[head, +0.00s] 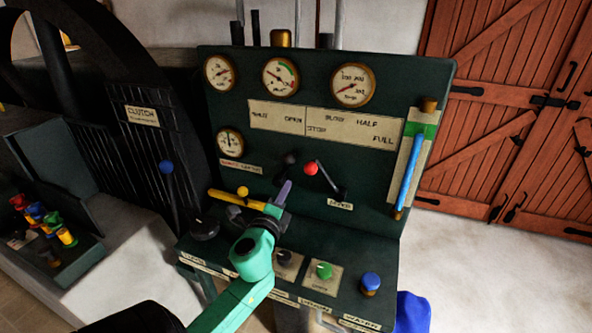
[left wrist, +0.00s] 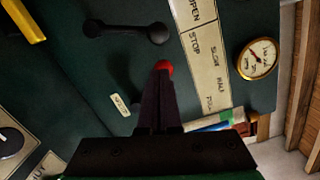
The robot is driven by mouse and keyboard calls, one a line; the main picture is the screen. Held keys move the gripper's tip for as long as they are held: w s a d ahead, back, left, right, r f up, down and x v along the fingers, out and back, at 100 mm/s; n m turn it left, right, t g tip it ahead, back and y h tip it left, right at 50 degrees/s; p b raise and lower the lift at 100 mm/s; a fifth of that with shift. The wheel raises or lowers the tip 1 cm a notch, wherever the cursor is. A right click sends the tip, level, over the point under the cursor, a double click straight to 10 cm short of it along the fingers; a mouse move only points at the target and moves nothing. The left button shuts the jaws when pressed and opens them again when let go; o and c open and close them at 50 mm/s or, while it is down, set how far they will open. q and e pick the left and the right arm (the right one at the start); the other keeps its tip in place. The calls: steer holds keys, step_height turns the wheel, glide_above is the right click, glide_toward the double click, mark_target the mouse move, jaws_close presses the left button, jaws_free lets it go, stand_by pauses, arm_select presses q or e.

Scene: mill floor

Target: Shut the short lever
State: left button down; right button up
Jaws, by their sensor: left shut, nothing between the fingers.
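The black-knobbed lever (head: 290,158) stands on the dark green panel, below the word OPEN on the SHUT–OPEN plate (head: 277,117). In the left wrist view the whole lever (left wrist: 125,32) shows, its knob toward the plates. I take it to be the short lever. My left gripper (head: 285,188) is shut and empty in front of the panel, below the black knob, and hides the lever's lower part in the head view. In the left wrist view its fingertips (left wrist: 161,78) overlap the red-knobbed lever (left wrist: 164,66); contact cannot be told. My right gripper is not in view.
The red-knobbed lever (head: 311,168) is close right of the black knob. A yellow bar (head: 235,199) lies left of my gripper. The lower ledge carries a green knob (head: 324,269) and a blue knob (head: 371,281). A blue-knobbed clutch lever (head: 166,168) stands left.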

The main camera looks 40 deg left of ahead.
arm_select(q)
steer(key=p+x, duration=0.1)
steer(key=x, duration=0.8)
steer(key=shift+w+a, duration=0.15)
steer(key=shift+w, duration=0.2)
steer(key=shift+w, duration=0.1)
